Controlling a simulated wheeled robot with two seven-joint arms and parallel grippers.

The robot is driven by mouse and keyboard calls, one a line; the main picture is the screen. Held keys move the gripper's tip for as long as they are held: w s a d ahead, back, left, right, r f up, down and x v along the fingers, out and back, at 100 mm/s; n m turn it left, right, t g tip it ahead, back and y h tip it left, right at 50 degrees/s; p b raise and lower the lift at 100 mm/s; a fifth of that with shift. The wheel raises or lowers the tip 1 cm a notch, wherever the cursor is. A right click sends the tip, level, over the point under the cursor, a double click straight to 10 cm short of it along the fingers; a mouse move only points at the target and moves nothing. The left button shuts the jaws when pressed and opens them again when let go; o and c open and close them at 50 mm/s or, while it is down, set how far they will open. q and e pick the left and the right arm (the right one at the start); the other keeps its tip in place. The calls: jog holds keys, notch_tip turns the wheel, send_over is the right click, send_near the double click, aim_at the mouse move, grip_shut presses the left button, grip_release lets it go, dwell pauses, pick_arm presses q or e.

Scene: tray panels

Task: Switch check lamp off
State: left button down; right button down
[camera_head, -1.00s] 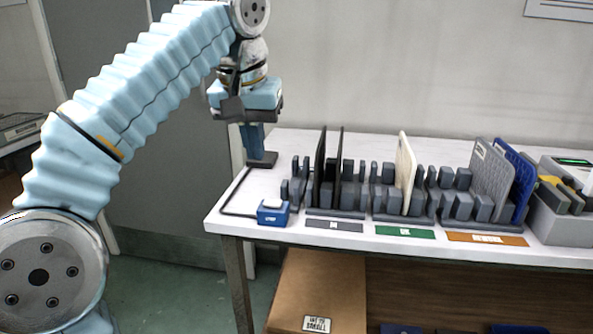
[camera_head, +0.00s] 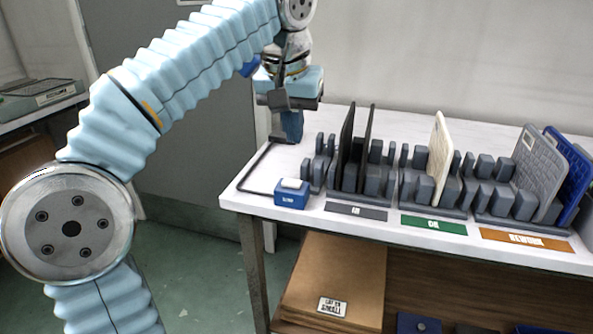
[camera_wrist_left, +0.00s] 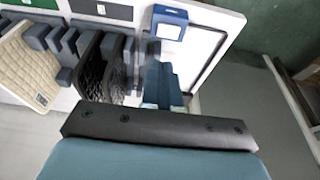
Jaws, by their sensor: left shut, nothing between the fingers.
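A small blue switch box (camera_head: 291,196) with a pale button (camera_head: 291,184) on top sits near the front left corner of the white table. A dark cable runs from it around to a dark base behind my gripper. A blue piece (camera_head: 250,67) shows behind my arm, perhaps the lamp's head; whether it is lit I cannot tell. The box also shows at the top of the left wrist view (camera_wrist_left: 170,20). My left gripper (camera_head: 292,138) points down, shut and empty, behind the box and apart from it; its blue fingers show in the wrist view (camera_wrist_left: 160,80). My right gripper is out of view.
Grey racks right of the box hold dark panels (camera_head: 347,150), a cream panel (camera_head: 440,155), a grey panel (camera_head: 540,175) and a blue panel (camera_head: 572,180). Grey, green and orange labels line the front edge. A cardboard box (camera_head: 335,280) stands below. The floor at left is clear.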

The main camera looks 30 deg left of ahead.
aim_at(298, 181)
pick_arm(q)
jog(key=x, duration=0.2)
jog(key=b+x, duration=0.1)
jog(key=x, duration=0.5)
jog(key=shift+s+d+f+b, duration=0.1)
jog(key=shift+s+f+b, duration=0.15)
jog(key=shift+s+b, duration=0.15)
jog(key=shift+f, duration=0.65)
